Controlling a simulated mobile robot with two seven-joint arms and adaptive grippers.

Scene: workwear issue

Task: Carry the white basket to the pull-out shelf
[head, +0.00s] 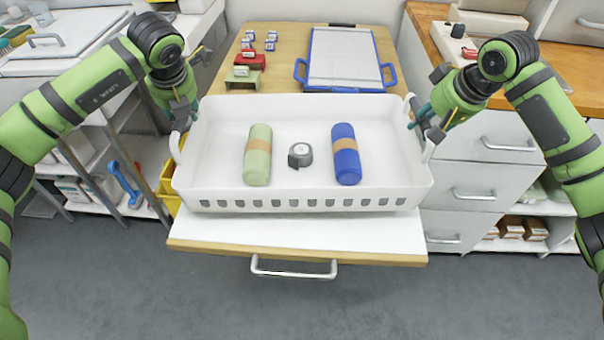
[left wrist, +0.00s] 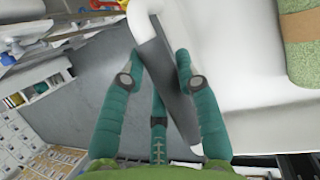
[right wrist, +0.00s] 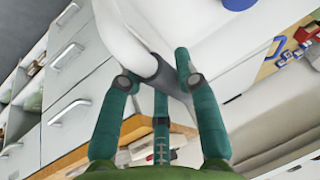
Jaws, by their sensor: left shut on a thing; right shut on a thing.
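The white basket (head: 305,190) is a wide, shallow tray with slots along its front wall and a handle at each end. It holds a green roll (head: 258,155), a grey tape measure (head: 300,155) and a blue roll (head: 346,154). The white-topped pull-out shelf (head: 296,238) shows under and in front of it; whether they touch I cannot tell. My left gripper (head: 183,112) is shut on the left handle, whose grey grip (left wrist: 166,75) shows between its fingers. My right gripper (head: 430,122) is shut on the right handle, with its grey grip (right wrist: 170,78) between the fingers.
Behind the basket, a wooden counter (head: 285,38) bears a blue-framed board (head: 345,58), a red block (head: 249,60) and several small boxes. White drawers (head: 475,190) stand at right. A yellow bin (head: 168,185) is at left. The floor in front is clear.

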